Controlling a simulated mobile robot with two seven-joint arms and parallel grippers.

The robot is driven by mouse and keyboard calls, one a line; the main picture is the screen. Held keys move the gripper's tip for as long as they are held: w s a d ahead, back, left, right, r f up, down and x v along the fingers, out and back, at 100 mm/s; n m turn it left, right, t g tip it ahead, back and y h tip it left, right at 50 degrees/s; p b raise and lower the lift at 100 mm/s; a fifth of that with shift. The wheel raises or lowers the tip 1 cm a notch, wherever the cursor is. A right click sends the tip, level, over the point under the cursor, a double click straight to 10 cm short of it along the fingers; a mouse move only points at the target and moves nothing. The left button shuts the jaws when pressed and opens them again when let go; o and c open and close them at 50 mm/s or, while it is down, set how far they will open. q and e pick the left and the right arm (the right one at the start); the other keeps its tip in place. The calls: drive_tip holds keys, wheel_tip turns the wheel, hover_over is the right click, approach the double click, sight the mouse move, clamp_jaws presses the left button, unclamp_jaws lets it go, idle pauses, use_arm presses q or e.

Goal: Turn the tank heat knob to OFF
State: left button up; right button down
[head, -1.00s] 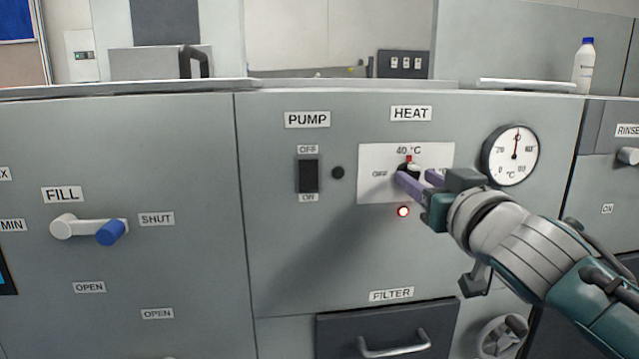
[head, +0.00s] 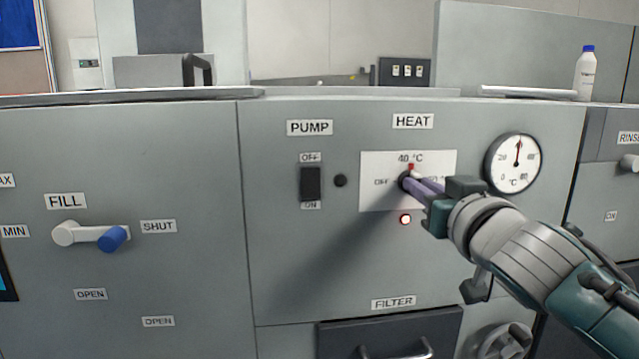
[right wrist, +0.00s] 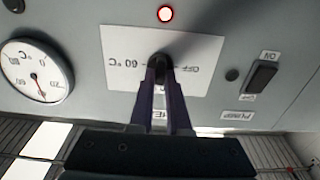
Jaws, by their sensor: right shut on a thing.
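The heat knob (head: 404,180) is a small dark knob on a white plate (head: 436,196) under the HEAT label. Its red mark points up at 40 °C; OFF is printed on the left of the plate. My right gripper (head: 410,184) is shut on the knob with its purple fingers. The right wrist view shows the knob (right wrist: 160,62) between the fingertips (right wrist: 160,72), with the plate upside down. The fingers hide part of the knob and of the right-hand scale label. A red lamp (head: 405,219) is lit below the plate. My left gripper is not in view.
A round temperature gauge (head: 513,163) sits right of the plate, close to my right arm. A dark pump switch (head: 310,184) is on the left. The fill lever (head: 92,235) is further left, and the filter drawer (head: 388,338) is below.

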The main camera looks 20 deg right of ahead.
drive_tip(key=shift+n, duration=0.3)
drive_tip(key=shift+a+f+n+p, duration=0.1)
drive_tip(key=shift+n+p, duration=0.25)
drive_tip(key=shift+n, duration=4)
drive_tip(key=shift+a+f+n+p, duration=0.1)
drive_tip(key=shift+n+p, duration=0.2)
drive_tip(key=shift+n, duration=4.05)
drive_tip(key=c, duration=0.9)
unclamp_jaws()
